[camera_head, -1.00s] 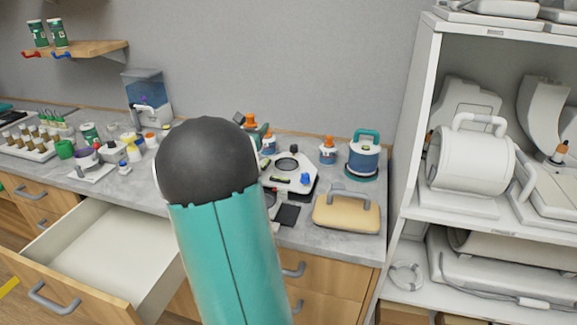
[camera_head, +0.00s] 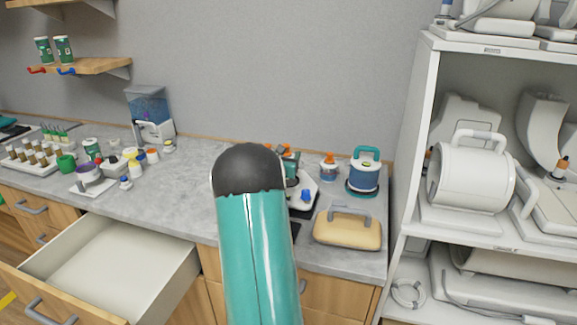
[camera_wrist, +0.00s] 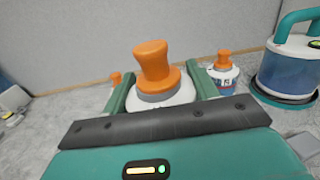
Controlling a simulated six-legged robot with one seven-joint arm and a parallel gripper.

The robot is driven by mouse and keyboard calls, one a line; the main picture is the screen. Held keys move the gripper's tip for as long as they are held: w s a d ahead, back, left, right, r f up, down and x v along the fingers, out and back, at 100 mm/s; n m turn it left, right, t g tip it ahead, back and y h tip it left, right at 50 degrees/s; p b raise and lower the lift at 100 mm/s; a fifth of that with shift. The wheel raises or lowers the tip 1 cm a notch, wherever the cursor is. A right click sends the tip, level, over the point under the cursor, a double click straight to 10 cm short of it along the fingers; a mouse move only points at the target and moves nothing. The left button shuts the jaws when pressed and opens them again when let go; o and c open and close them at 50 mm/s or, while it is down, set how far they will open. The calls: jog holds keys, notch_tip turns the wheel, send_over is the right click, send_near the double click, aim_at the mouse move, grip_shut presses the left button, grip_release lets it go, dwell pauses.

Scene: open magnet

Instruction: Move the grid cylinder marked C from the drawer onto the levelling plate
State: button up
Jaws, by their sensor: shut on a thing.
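In the wrist view my gripper (camera_wrist: 160,88) is shut on an orange-topped cylinder (camera_wrist: 152,62), which stands upright between the two green fingers. Its lower body is hidden by my gripper, and no letter C can be read. In the head view my arm hides most of the gripper; a bit of green and orange shows just right of the arm's dark joint. The white levelling plate (camera_head: 312,188) with a blue knob is partly hidden behind my arm on the bench. The open drawer (camera_head: 125,262) at the left looks empty inside.
An orange-capped bottle (camera_head: 328,167) and a blue teal-handled container (camera_head: 364,172) stand behind the plate. A tan handled block (camera_head: 347,230) lies to its right. Small bottles and racks crowd the bench's left. A white shelf unit (camera_head: 408,200) bounds the right.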

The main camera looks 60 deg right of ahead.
jog(key=shift+s+d+f, duration=0.1)
jog(key=shift+d+f, duration=0.15)
jog(key=shift+s+d+f, duration=0.1)
jog(key=shift+d+f, duration=0.1)
jog(key=shift+f, duration=1.6)
jog(key=shift+f, duration=0.3)
jog(key=o, duration=1.2)
jog(key=shift+c, duration=0.2)
